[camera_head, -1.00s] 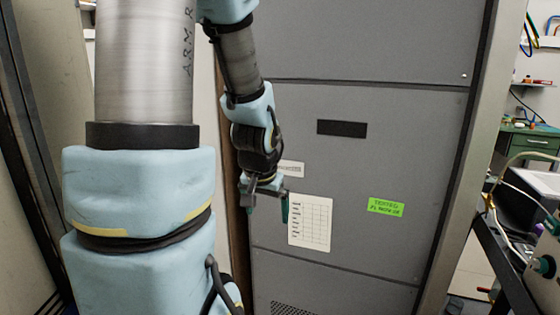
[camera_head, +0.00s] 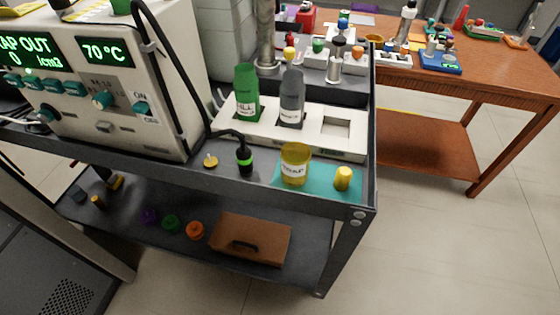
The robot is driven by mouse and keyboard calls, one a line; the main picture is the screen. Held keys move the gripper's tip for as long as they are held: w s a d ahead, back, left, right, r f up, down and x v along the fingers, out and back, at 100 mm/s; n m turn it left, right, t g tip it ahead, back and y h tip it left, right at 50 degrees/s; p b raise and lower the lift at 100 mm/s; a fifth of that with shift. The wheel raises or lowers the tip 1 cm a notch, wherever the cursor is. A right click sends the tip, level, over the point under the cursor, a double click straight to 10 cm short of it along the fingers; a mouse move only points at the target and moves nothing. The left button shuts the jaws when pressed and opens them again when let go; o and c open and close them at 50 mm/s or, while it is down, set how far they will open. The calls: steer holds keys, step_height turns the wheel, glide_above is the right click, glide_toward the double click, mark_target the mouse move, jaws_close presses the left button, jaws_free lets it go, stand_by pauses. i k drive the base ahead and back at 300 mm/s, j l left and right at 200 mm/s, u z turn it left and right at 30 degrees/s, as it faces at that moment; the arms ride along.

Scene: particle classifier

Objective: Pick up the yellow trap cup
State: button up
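The yellow trap cup (camera_head: 295,164) stands upright on a teal mat (camera_head: 318,190) near the front right corner of the dark cart top. It carries a white label reading TRAP. A small yellow piece (camera_head: 342,178) stands beside it on the same mat, to its right. My gripper is outside the current view, so its relation to the cup is hidden.
A white tray (camera_head: 352,152) behind the cup holds a green bottle (camera_head: 246,92) and a grey bottle (camera_head: 291,98). A black-capped item (camera_head: 244,158) and an instrument (camera_head: 120,85) stand left. A wooden table (camera_head: 470,70) is at right; floor lies between.

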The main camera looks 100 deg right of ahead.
mark_target(295, 156)
steer(key=k+z, duration=0.35)
steer(key=k+l+z, duration=0.15)
steer(key=k+z, duration=0.2)
steer(key=k+l+z, duration=0.2)
steer(key=k+z, duration=0.2)
